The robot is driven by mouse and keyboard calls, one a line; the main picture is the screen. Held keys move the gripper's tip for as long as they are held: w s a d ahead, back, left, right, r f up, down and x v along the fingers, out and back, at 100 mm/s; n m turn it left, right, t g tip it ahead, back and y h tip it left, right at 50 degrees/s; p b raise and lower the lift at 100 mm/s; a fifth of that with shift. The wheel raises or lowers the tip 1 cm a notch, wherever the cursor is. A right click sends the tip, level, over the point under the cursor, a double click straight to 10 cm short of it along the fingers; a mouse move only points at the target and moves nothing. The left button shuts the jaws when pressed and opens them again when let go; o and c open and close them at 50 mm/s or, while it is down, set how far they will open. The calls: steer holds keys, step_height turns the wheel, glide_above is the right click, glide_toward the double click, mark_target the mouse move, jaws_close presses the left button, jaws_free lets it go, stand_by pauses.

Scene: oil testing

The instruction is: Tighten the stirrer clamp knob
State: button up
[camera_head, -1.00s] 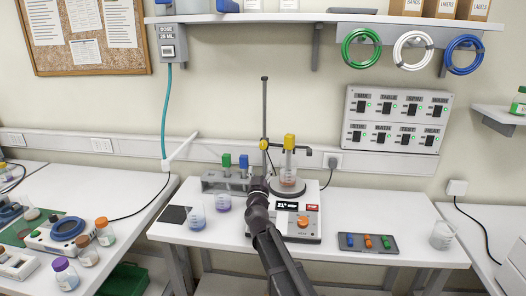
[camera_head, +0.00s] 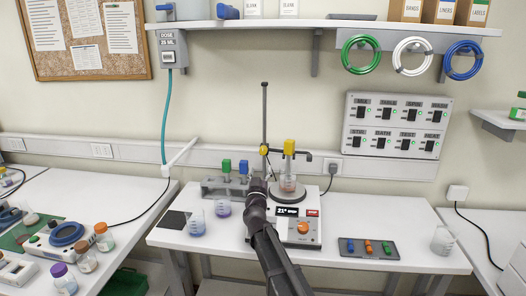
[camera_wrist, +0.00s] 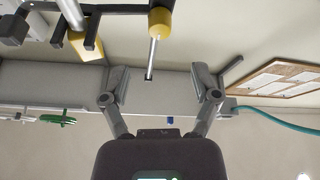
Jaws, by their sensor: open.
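The stirrer clamp knob (camera_head: 264,149) is a small yellow piece on the upright stand rod (camera_head: 264,110) behind the hotplate. In the wrist view a yellow knob (camera_wrist: 160,20) shows at the top centre with the rod beyond it. The yellow stirrer head (camera_head: 289,147) hangs on the clamp arm beside it and also shows in the wrist view (camera_wrist: 85,46). My gripper (camera_wrist: 160,82) is open and empty, its fingers wide apart, with the knob outside them. In the head view my arm hides most of the gripper, below the knob.
A beaker (camera_head: 287,184) stands on the hotplate (camera_head: 299,227) under the stirrer. A grey rack (camera_head: 213,188) with green and blue pieces is close on the left. A flask (camera_head: 196,222), a tray (camera_head: 369,249) and a beaker (camera_head: 442,240) stand nearby. A shelf (camera_head: 330,24) hangs above.

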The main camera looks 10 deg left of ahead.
mark_target(263, 152)
steer(key=p+x, duration=0.3)
steer(key=x, duration=0.6)
steer(key=shift+w, duration=0.25)
jaws_close()
